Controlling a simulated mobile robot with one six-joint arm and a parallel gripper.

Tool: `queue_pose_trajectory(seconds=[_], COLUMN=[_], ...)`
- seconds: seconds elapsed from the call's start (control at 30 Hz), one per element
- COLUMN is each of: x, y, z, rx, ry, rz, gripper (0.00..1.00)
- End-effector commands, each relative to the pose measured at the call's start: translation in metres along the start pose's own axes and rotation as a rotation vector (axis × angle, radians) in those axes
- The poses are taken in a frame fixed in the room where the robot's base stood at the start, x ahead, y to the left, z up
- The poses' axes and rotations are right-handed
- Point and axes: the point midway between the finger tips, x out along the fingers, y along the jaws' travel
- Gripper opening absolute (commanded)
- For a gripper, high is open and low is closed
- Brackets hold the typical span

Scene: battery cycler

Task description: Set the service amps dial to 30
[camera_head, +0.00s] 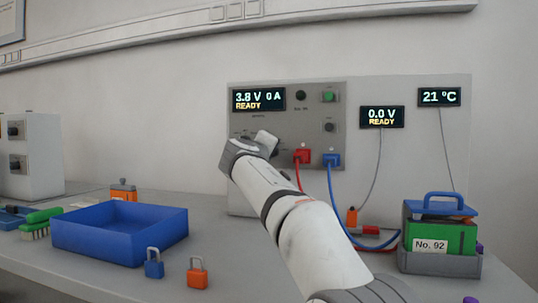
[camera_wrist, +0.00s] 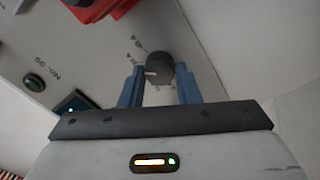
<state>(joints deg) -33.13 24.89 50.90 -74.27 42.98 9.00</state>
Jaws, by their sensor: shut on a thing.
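The dial is a dark round knob (camera_wrist: 159,67) on the grey panel, in the wrist view between my fingers. A light pointer mark on it points to the left in that picture. Small scale numbers stand around it, too small to read. My gripper (camera_wrist: 160,76) is shut on the knob, one blue finger on each side. In the head view my arm and wrist cover most of the dial at the panel's lower left. The panel display (camera_head: 258,99) reads 3.8 V, 0 A, READY.
Red (camera_head: 303,156) and blue (camera_head: 332,160) plugs with cables sit just right of my wrist. A green button (camera_head: 328,96) and a dark knob (camera_head: 329,127) are on the panel's right. A blue tray (camera_head: 120,241), padlocks and a battery crate (camera_head: 440,264) stand on the bench.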

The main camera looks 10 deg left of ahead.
Motion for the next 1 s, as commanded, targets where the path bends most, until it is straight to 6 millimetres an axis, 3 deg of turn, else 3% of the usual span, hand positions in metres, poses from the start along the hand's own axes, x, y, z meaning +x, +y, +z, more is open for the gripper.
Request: queue_pose_trajectory(seconds=[0.27,0.3,0.53,0.83,1.0], x=[0.001,0.001,0.0,-0.003,-0.025], y=[-0.002,-0.002,-0.001,0.0,0.0], z=[0.001,0.001,0.001,0.0,0.0], rx=[-0.001,-0.002,-0.002,-0.001,-0.001], ry=[-0.003,-0.003,-0.002,-0.001,0.001], rz=[-0.002,-0.002,-0.001,-0.001,-0.001], gripper=[0.07,0.32,0.51,0.51,0.51])
